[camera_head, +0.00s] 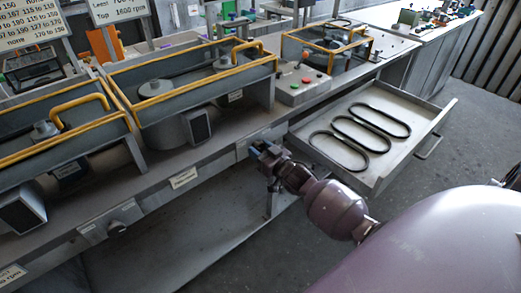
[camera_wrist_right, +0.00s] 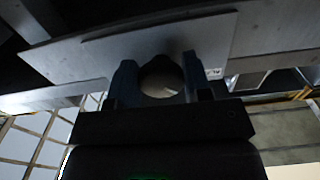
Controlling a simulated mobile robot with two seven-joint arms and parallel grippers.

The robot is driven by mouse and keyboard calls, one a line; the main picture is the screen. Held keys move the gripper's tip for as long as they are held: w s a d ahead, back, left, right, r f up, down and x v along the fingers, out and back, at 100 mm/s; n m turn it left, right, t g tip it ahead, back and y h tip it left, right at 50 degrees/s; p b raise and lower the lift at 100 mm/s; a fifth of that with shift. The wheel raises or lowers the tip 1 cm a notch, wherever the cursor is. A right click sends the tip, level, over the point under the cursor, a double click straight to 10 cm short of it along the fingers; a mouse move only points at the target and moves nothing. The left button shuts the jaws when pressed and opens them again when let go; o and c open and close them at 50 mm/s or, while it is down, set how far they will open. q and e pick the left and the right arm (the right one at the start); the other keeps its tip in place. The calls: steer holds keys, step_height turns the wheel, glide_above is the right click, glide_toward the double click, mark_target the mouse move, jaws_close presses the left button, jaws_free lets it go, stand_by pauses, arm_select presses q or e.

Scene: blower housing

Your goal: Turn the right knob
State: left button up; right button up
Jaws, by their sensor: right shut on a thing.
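My right gripper (camera_head: 264,151) is at the front face of the workbench, just left of the open drawer. In the right wrist view, the right knob (camera_wrist_right: 161,80) is a round grey knob on a metal plate (camera_wrist_right: 95,56). It sits between the two blue fingers of the right gripper (camera_wrist_right: 158,84), which are shut on it. In the head view my gripper hides the right knob. A second, left knob (camera_head: 117,228) is on a plate on the bench front at the lower left. My left gripper is in neither view.
An open drawer (camera_head: 374,180) with several black belts (camera_head: 362,135) juts out right of my gripper. Blower housings with yellow-framed guards (camera_head: 190,75) stand on the bench. The floor in front is clear.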

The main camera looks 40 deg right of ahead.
steer(key=n+p, duration=0.1)
steer(key=n, duration=0.3)
steer(key=shift+d+n, duration=0.1)
steer(key=shift+n, duration=0.3)
steer(key=n, duration=0.5)
steer(key=shift+d+n, duration=0.1)
steer(key=shift+n, duration=0.2)
steer(key=n, duration=0.5)
steer(key=shift+r, duration=0.1)
steer(key=n+b, duration=0.1)
steer(key=n, duration=0.4)
steer(key=shift+r, duration=0.15)
steer(key=shift+n, duration=0.5)
steer(key=o, duration=0.9)
steer(key=s, duration=0.7)
steer(key=s+d, duration=0.1)
steer(key=s, duration=0.2)
steer(key=shift+s, duration=0.35)
